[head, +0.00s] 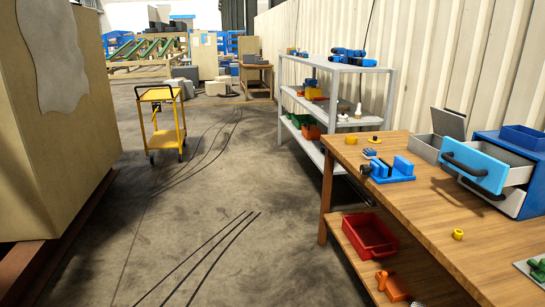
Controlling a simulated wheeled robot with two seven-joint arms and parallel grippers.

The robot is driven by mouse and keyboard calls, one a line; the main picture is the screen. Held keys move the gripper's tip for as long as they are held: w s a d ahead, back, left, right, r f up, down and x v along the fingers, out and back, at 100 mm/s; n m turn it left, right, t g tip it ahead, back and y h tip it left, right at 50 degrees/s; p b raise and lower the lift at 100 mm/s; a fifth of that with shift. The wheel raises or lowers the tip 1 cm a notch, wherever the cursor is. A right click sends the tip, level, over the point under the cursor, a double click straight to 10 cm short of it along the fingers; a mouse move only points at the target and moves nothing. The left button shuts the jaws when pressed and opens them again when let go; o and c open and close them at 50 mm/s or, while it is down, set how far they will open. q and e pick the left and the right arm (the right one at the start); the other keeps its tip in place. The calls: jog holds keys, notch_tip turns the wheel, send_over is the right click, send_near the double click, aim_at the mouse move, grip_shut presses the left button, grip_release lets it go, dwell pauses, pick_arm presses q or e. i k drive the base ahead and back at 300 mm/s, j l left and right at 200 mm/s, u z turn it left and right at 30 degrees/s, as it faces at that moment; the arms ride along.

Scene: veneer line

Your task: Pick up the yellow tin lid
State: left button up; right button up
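Several small yellow things are in the head view, and I cannot tell for sure which is the tin lid. A flat yellow piece with a raised middle (375,139) lies near the far edge of the wooden workbench (440,205). A short yellow round piece (351,140) is at the bench's far left corner. A small yellow cylinder-like piece (458,234) stands on the bench in front of the blue drawer unit (510,172). Neither of my grippers is in view.
A blue vise (392,172) and an open grey box (428,148) are on the bench. Its lower shelf holds a red bin (370,235). A grey shelf rack (345,66) stands behind it. A yellow cart (164,125) is far left. The floor between is clear.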

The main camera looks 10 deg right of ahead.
aim_at(375, 141)
jog(key=i, duration=2.8)
jog(key=i+j+z, duration=0.1)
jog(key=i+z, duration=0.15)
jog(key=i, duration=0.2)
jog(key=i+j+z, duration=0.2)
jog(key=i, duration=0.3)
jog(key=i+j+z, duration=0.25)
jog(key=i, duration=0.2)
jog(key=i+j+z, duration=0.3)
jog(key=z, duration=0.15)
jog(key=i+j+z, duration=0.35)
jog(key=z, duration=0.15)
jog(key=i+j+z, duration=0.2)
jog(key=j+z, duration=0.25)
jog(key=j, duration=0.15)
jog(key=i+j+z, duration=0.15)
jog(key=j+z, duration=0.1)
jog(key=j, duration=0.25)
